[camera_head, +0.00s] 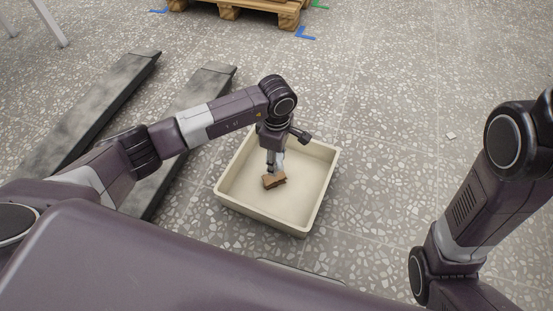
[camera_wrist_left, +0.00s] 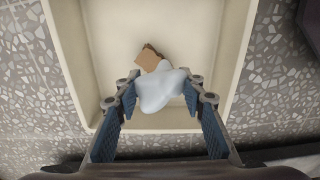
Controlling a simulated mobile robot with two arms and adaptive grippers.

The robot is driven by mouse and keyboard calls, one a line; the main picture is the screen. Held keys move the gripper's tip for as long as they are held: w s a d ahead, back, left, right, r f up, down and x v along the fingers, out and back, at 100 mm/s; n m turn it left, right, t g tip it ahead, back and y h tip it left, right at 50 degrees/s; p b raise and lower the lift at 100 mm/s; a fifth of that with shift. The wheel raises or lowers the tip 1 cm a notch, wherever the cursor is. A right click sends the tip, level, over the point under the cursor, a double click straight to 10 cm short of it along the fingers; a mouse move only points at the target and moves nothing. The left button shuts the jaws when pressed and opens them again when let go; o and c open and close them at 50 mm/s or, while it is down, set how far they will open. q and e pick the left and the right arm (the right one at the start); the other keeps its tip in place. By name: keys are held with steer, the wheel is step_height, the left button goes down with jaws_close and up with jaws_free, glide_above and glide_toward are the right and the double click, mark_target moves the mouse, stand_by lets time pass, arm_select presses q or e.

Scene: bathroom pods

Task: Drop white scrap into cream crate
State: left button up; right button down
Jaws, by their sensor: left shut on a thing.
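The cream crate (camera_head: 325,172) stands on the speckled floor in the middle of the head view. Its pale floor and rim also fill much of the left wrist view (camera_wrist_left: 210,30). My left gripper (camera_head: 273,165) points down inside the crate's outline and is shut on the white scrap (camera_wrist_left: 160,88). The scrap sits between both fingers in the wrist view; only a sliver of it shows in the head view. A brown scrap (camera_head: 273,181) shows inside the crate, close to the fingertips. Whether the white scrap touches it is unclear. My right gripper is out of view.
Two long dark grey beams (camera_head: 95,105) lie on the floor left of the crate. A wooden pallet (camera_head: 258,8) is at the top, near blue floor marks (camera_head: 305,33). A small pale chip (camera_head: 451,135) lies on open floor right of the crate.

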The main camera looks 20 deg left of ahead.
arm_select(q)
steer(key=o, duration=1.1)
step_height(320, 180, up, 12)
steer(key=shift+r, duration=0.1)
